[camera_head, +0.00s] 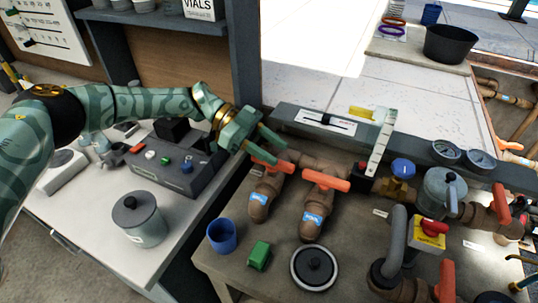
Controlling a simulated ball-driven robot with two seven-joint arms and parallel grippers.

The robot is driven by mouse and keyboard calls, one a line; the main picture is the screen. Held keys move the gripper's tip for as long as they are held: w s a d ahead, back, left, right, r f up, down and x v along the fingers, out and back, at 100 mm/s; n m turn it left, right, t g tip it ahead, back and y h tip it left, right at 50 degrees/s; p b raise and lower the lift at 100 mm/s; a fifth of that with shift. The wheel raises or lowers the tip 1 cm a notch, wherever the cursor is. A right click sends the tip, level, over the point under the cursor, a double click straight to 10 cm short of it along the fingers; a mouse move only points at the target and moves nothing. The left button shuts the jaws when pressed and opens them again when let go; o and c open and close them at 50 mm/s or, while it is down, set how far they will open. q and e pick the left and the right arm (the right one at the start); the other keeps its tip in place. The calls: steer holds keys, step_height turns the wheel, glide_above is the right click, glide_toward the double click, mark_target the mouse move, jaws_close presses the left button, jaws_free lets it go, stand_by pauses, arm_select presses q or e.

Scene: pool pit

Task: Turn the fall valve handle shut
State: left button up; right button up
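Two orange valve handles top brown pipes with blue labels on the grey bench: a left one (277,163) and a middle one (326,180). The label writing is too small to read, so I cannot tell which is the fall valve. More orange-red handles stand at the right (501,204) and at the front right (446,282). My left gripper (280,156) is open, its two green fingers apart, with the tips right at the left orange handle. I cannot tell whether they touch it, and nothing is clearly gripped. My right gripper is out of view.
A blue cup (221,236), a green block (259,255) and a round black-and-white lid (314,268) lie at the bench front. A white upright strip (380,143) and a yellow box with a red button (430,236) stand to the right. A control box (177,165) sits left.

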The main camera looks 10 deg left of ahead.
arm_select(q)
steer(key=s+d+r+p, duration=0.2)
steer(key=s+r+p, duration=0.2)
steer(key=s+r, duration=0.4)
steer(key=s, duration=0.4)
steer(key=shift+s+d+r, duration=0.25)
steer(key=shift+d+r, duration=0.05)
steer(key=shift+r, duration=0.05)
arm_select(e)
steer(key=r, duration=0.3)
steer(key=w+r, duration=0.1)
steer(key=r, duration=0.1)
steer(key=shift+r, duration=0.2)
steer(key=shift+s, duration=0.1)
